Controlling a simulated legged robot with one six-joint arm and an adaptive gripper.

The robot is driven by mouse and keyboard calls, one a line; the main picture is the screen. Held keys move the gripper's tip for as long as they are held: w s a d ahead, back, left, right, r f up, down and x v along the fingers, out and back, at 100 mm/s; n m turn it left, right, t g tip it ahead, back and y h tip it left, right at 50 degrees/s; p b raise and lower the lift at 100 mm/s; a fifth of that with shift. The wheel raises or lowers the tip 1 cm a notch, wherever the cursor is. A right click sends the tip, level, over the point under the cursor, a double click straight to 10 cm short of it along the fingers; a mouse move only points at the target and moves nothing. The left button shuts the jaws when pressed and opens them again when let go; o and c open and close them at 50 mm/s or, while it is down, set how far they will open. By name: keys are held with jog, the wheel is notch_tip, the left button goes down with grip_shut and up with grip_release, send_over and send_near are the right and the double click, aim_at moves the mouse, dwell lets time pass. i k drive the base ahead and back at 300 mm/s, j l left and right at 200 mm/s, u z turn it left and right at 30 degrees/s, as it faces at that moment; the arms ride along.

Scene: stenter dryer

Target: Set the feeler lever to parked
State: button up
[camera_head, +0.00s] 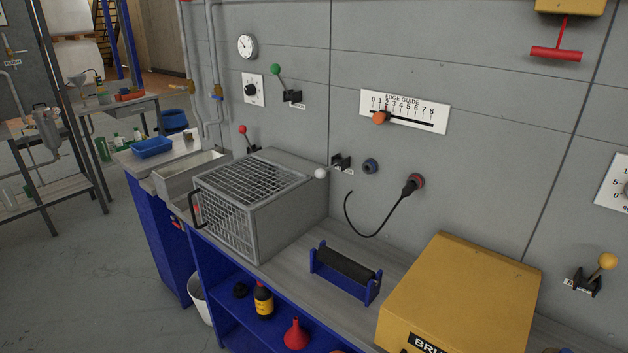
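Several ball-ended levers are on the grey wall, and their labels are too small or hidden to read, so I cannot tell which is the feeler lever. The green-knob lever (276,71) points up and left from its black bracket. The red-knob lever (244,131) points up, its base partly behind the caged box. The white-knob lever (322,173) points left and slightly down, out over the box. The yellow-knob lever (607,262) at the right points up and right from its bracket. My gripper is not in view.
A grey mesh-caged box (262,200), a blue-framed black roller (346,268) and a large yellow box (462,295) stand on the bench below the levers. A black cable (378,225) hangs from a wall plug. An edge guide scale (404,109) is above. Open floor (90,290) lies left.

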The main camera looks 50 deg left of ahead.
aim_at(320, 174)
jog(key=k+u, duration=0.2)
jog(key=u, duration=0.3)
jog(key=k+j+u, duration=0.1)
jog(key=u, duration=0.35)
jog(key=l+u, duration=0.15)
jog(key=u, duration=0.3)
jog(key=k+l+u, duration=0.1)
jog(key=u, duration=0.35)
jog(key=k+l+u, duration=0.1)
jog(key=u, duration=0.4)
jog(key=k+l, duration=0.2)
jog(key=l, duration=0.15)
jog(key=k+l, duration=0.2)
jog(key=l, duration=0.15)
jog(key=k+l, duration=0.2)
jog(key=l, duration=0.15)
jog(key=k+l, duration=0.2)
jog(key=l, duration=0.15)
jog(key=i+j, duration=0.65)
jog(key=j, duration=0.15)
jog(key=i+j, duration=0.6)
jog(key=j, duration=0.2)
jog(key=i+j, duration=0.65)
jog(key=j, duration=0.15)
jog(key=i+l, duration=0.1)
jog(key=l, duration=0.25)
jog(key=i+l, duration=0.1)
jog(key=l, duration=0.2)
